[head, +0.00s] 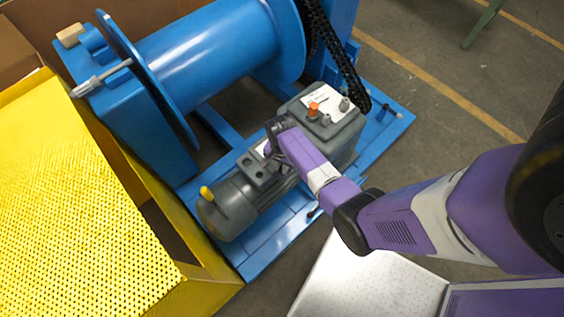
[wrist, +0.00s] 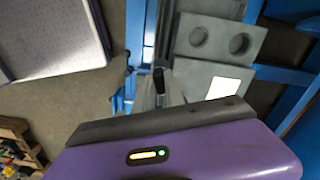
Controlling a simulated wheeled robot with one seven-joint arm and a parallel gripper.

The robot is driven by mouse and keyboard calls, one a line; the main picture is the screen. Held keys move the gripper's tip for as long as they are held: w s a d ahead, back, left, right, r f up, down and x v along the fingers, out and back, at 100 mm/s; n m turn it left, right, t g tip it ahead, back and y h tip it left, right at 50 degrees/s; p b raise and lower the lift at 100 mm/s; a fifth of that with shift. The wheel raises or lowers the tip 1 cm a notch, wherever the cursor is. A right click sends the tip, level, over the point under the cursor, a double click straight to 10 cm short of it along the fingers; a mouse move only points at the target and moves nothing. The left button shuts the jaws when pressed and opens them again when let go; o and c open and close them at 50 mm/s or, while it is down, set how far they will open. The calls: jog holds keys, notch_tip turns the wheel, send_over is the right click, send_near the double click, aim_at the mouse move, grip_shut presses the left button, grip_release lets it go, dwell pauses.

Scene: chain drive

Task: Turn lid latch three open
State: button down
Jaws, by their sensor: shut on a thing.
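My gripper (wrist: 166,88) is shut on a small dark upright piece (wrist: 158,78), which looks like a lid latch. It stands at the edge of a grey box with two round openings (wrist: 215,38). Which numbered latch it is, I cannot tell. In the head view my gripper (head: 268,150) reaches down over the grey motor unit (head: 240,205). My wrist hides the fingertips and the held piece there. The other lid latches cannot be made out clearly.
A blue drum (head: 210,55) with flanges stands behind the motor on a blue base frame (head: 385,125). A black chain (head: 345,65) hangs at its right. A yellow perforated guard (head: 70,190) stands at the left. An orange button (head: 313,108) tops the grey gearbox.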

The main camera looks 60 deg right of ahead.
aim_at(281, 167)
jog(key=shift+w+m+p, duration=0.15)
jog(key=shift+m+p, duration=0.4)
jog(key=shift+m, duration=1.55)
jog(key=c, duration=1.4)
grip_release()
jog(key=shift+r+p, duration=0.3)
jog(key=shift+r, duration=3.6)
